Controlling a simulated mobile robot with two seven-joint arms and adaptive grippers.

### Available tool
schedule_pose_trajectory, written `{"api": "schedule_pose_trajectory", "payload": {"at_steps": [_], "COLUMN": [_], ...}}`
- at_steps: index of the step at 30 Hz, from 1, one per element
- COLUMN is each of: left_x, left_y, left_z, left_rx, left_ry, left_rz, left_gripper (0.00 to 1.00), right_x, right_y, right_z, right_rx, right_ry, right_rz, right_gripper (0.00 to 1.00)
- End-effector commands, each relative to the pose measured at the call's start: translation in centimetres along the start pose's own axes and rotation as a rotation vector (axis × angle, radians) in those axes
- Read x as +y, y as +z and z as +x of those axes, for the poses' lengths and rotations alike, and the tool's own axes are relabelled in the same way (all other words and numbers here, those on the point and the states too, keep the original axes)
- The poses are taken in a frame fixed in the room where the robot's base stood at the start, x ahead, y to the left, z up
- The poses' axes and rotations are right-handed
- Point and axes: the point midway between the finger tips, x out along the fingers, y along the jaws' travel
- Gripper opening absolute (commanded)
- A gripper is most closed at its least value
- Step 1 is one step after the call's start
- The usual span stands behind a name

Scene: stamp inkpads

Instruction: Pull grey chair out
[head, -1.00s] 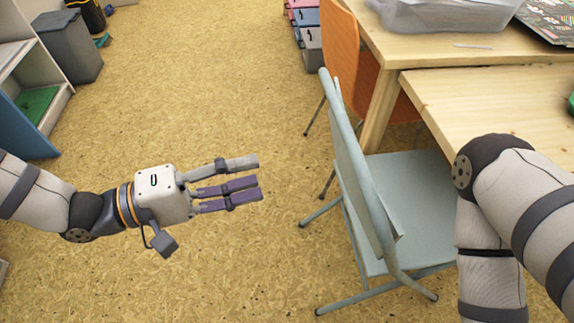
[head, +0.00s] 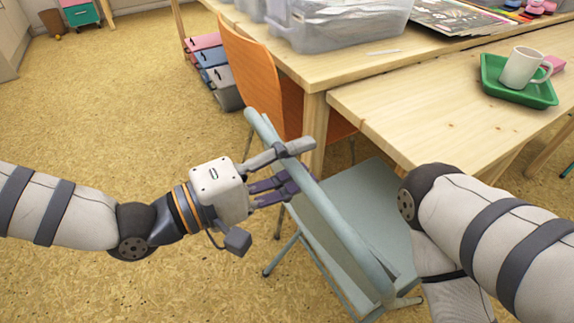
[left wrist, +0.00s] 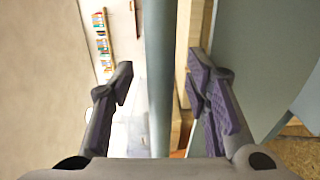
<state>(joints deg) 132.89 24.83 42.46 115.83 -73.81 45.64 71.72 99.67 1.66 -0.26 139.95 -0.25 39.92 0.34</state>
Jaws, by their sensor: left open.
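The grey chair (head: 375,205) has a pale blue-grey seat and back. Its seat is partly under the table, and its back faces my left side. My left gripper (head: 300,165) is at the upper part of the chair's back, with fingers on both sides of the back's edge. In the left wrist view the chair's edge (left wrist: 159,60) runs between the spread fingers of the open left gripper (left wrist: 160,85), with gaps on both sides. My right arm shows at the right, but its gripper is out of view.
An orange chair (head: 262,80) stands just behind the grey one. The wooden table (head: 400,125) carries a clear plastic bin (head: 345,25) and a green tray (head: 535,95) with a white mug (head: 522,68). Several coloured boxes (head: 212,72) sit on the floor. The floor (head: 110,120) to the left is clear.

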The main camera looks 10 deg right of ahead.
Motion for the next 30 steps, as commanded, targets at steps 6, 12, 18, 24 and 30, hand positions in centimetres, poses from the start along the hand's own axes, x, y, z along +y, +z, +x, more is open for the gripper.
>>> {"api": "schedule_pose_trajectory", "payload": {"at_steps": [6, 12, 18, 24, 30], "left_x": [0.0, 0.0, 0.4, 3.1, 4.7], "left_y": [0.0, 0.0, 0.0, -0.1, -0.2], "left_z": [-0.1, -0.1, -0.1, 0.0, 0.1], "left_rx": [0.000, 0.000, 0.000, 0.000, 0.000], "left_ry": [0.000, 0.000, 0.001, 0.016, 0.025], "left_rz": [0.000, 0.000, 0.003, 0.028, 0.047], "left_gripper": [0.14, 0.00, 0.00, 0.00, 0.00], "right_x": [0.0, 0.0, 0.0, 0.0, 0.0], "right_y": [0.0, 0.0, 0.0, 0.1, 0.1], "right_z": [0.0, 0.0, -0.3, -1.8, -2.7], "right_rx": [0.001, 0.000, 0.004, 0.027, 0.041], "right_ry": [0.000, 0.000, 0.000, -0.001, -0.001], "right_rz": [0.000, 0.000, 0.000, 0.000, 0.000], "right_gripper": [0.00, 0.00, 0.00, 0.00, 0.00]}}
